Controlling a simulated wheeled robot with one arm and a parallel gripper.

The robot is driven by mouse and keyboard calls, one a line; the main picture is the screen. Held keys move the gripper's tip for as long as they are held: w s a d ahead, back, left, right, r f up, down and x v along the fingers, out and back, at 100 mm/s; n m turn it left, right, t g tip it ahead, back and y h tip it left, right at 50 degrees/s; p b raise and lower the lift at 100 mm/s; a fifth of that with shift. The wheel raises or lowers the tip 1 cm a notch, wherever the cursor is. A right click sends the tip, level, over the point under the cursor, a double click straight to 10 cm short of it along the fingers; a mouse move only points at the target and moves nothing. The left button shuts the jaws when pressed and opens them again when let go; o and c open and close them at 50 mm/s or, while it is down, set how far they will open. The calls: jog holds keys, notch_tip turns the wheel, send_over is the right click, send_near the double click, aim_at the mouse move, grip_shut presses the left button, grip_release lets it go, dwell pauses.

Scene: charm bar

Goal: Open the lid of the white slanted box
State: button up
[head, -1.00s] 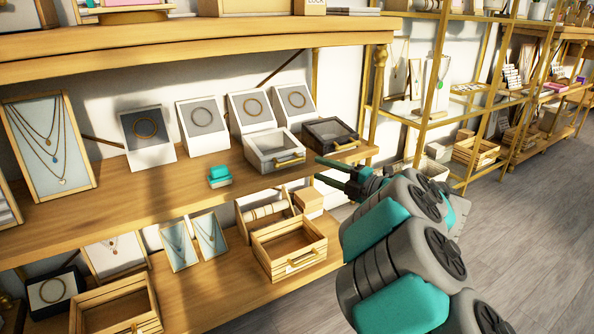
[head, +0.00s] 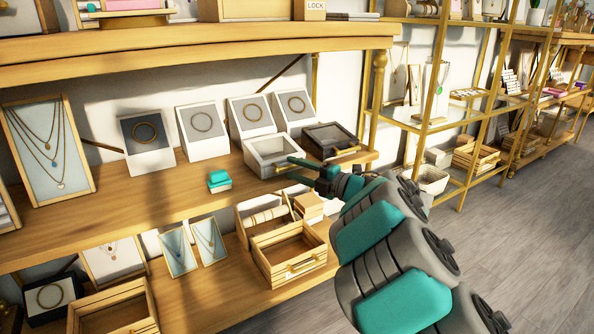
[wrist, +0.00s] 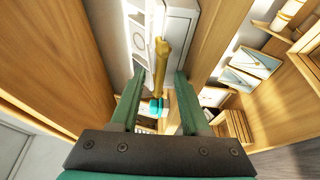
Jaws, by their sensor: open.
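The white slanted box (head: 268,147) with a grey-framed lid stands on the middle shelf, left of a dark slanted box (head: 329,138). Its lid looks shut. My gripper (wrist: 160,82) is open there, with a gap on each side of the handle. Contact with the handle is not visible.
A small teal box (head: 219,181) sits on the shelf to the left. White ring-display stands (head: 202,130) line the back. An open wooden crate (head: 290,254) is on the lower shelf. The upper shelf (head: 190,55) overhangs; the floor (head: 500,250) at right is clear.

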grip_shut()
dwell(1.3)
